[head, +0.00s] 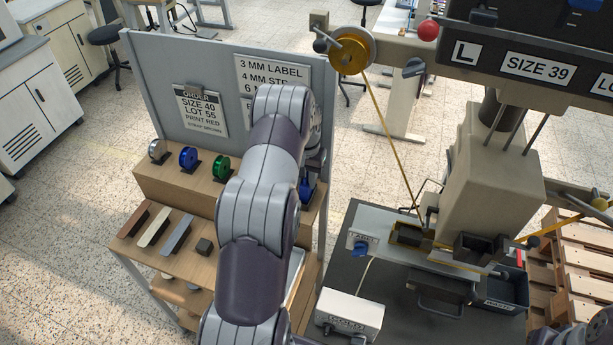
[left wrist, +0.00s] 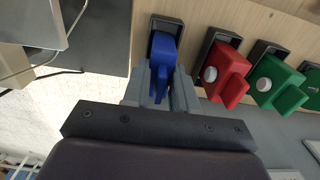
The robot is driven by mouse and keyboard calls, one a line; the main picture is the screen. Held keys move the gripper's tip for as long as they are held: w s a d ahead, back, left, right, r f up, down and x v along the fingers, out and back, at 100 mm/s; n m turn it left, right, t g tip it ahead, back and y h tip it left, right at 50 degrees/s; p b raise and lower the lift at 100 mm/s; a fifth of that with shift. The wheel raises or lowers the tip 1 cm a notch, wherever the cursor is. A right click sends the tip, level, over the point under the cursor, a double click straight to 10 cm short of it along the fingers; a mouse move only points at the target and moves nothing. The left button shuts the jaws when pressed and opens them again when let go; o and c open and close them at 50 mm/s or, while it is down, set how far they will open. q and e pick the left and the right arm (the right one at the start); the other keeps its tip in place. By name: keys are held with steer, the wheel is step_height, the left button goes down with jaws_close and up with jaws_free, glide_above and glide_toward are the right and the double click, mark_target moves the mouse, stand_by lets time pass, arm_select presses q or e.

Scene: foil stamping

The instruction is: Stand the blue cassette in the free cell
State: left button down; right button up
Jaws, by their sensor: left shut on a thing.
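The blue cassette (left wrist: 163,46) is between the two grey fingers of my left gripper (left wrist: 164,92) in the left wrist view. My left gripper is shut on it. The cassette stands in or directly over a dark cell (left wrist: 154,24) at the end of the row; I cannot tell whether it is fully seated. In the head view the blue cassette (head: 307,190) shows as a small patch at the right end of the wooden stand, and my left arm hides much of the stand.
A red cassette (left wrist: 228,73) and a green cassette (left wrist: 275,81) stand in neighbouring cells. In the head view, white, blue and green spools (head: 189,157) sit on the wooden stand (head: 160,185). A grey panel (head: 150,75) rises behind. The stamping press (head: 485,175) stands to the right.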

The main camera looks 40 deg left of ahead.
arm_select(q)
steer(key=shift+s+f, duration=0.1)
steer(key=shift+s, duration=0.2)
steer(key=c, duration=0.9)
jaws_free()
steer(key=shift+c, duration=0.2)
steer(key=shift+o, duration=0.3)
steer(key=shift+w+f, duration=0.1)
steer(key=shift+w, duration=0.1)
